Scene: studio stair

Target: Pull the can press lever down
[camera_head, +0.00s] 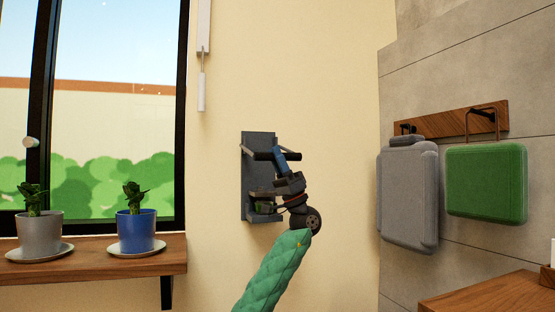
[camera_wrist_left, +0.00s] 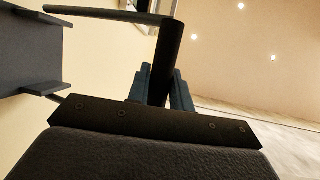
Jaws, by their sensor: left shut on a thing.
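The can press (camera_head: 258,142) is a dark blue-grey plate fixed upright on the cream wall. Its lever (camera_head: 264,156) has a black crossbar near the top of the plate, with side arms running back to it. My left gripper (camera_head: 279,156) is at the crossbar, shut on it. In the left wrist view, the black lever bar (camera_wrist_left: 166,55) runs between the two blue fingers (camera_wrist_left: 160,88), and the press plate (camera_wrist_left: 22,55) is at the left. My right gripper is not in view.
A wooden sill (camera_head: 130,266) with a grey pot (camera_head: 40,228) and a blue pot (camera_head: 140,232) is at the left. A grey case (camera_head: 408,195) and a green case (camera_head: 486,183) hang at the right. A wooden surface (camera_head: 490,298) is at lower right.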

